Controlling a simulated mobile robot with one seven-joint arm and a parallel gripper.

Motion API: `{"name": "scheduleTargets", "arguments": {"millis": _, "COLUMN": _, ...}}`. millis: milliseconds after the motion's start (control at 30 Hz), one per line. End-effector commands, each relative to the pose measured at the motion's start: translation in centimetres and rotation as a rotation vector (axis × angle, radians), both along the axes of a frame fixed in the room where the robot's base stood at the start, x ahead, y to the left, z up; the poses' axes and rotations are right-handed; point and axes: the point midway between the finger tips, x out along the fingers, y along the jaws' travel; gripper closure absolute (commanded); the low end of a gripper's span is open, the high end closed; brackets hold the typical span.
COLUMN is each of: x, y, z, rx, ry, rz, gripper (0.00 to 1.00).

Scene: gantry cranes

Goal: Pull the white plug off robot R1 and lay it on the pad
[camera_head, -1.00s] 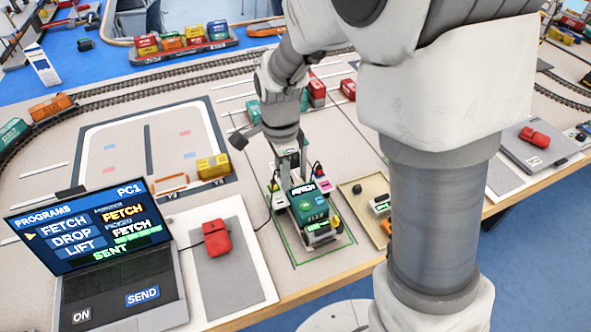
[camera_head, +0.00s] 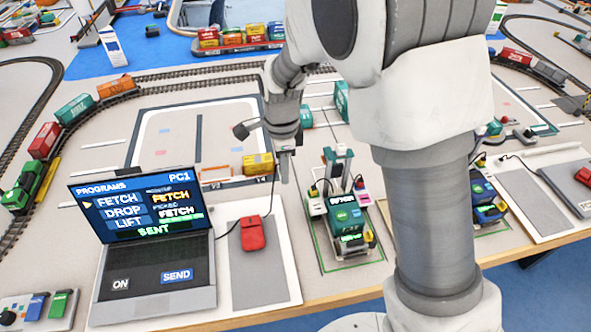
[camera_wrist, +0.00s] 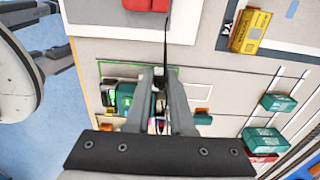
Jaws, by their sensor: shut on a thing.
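My gripper (camera_head: 284,170) is shut and raised to the left of the green robot (camera_head: 345,215), apart from it. A dark cable (camera_head: 273,200) runs from the red block (camera_head: 252,233) up to my fingertips. The cable also leads away from my gripper (camera_wrist: 160,78) in the wrist view. The white plug is at the cable's end between the fingers, mostly hidden; only a small pale bit (camera_wrist: 158,71) shows. The green robot, whose R1 label I cannot read, stands in a green outline.
A laptop (camera_head: 160,270) reading PC1 and SENT stands left of the pad. A yellow wagon (camera_head: 258,164) is close behind my gripper. A blue robot (camera_head: 487,198) stands at the right. The front part of the grey pad is clear.

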Motion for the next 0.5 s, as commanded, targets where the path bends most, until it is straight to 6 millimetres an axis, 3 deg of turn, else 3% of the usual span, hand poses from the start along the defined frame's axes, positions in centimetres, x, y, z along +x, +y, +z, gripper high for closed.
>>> {"name": "scheduleTargets", "arguments": {"millis": 500, "x": 1.8, "y": 5.0, "z": 0.1, "rx": 0.0, "ry": 0.0, "rz": 0.002, "gripper": 1.0}}
